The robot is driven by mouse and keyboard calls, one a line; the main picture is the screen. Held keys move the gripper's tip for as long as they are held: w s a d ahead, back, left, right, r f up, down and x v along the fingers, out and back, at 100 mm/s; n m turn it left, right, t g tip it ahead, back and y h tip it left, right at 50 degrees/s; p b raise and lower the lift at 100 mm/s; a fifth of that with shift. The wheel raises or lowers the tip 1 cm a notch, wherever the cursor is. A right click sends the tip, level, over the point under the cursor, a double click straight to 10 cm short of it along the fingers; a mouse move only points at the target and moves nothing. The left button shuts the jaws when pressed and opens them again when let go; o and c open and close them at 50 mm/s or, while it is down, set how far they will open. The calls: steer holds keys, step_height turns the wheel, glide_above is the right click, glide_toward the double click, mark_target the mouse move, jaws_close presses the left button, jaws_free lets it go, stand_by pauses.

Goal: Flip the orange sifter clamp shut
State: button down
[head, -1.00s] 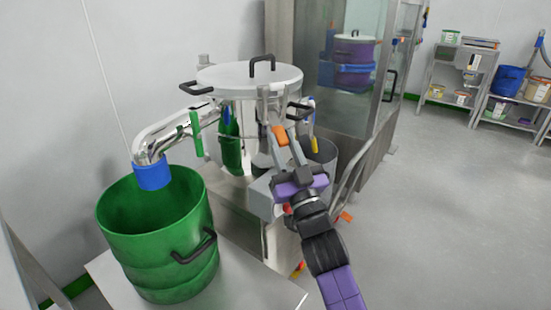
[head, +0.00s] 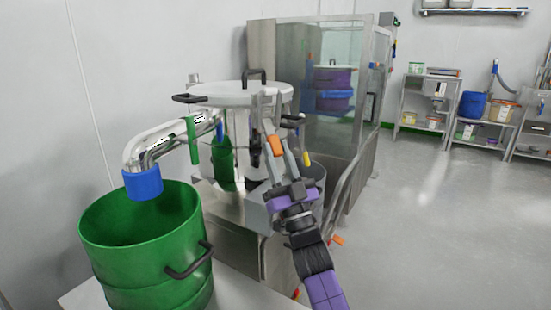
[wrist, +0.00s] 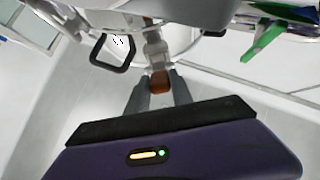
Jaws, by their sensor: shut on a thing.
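The orange sifter clamp (head: 276,143) is on the front right side of the steel sifter (head: 240,150), below the rim of its lid (head: 235,94). Its orange grip sits at the lower end of a grey metal arm. My gripper (head: 275,147) is shut on that orange grip. In the wrist view the orange grip (wrist: 160,82) lies between my two grey fingers (wrist: 158,90), with the metal linkage running away towards the sifter. The fingers cover the sides of the grip. Whether the clamp is latched cannot be told.
A steel pipe with a blue end (head: 143,184) reaches over a green drum (head: 145,245). A glass-walled cabinet (head: 335,110) stands behind. Open floor lies right.

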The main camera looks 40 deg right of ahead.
steer(key=c, duration=1.1)
jaws_free()
steer(key=shift+f, duration=0.1)
steer(key=p+v, duration=0.1)
steer(key=v, duration=0.6)
steer(key=shift+s+a+f, duration=0.1)
steer(key=shift+s+f, duration=0.15)
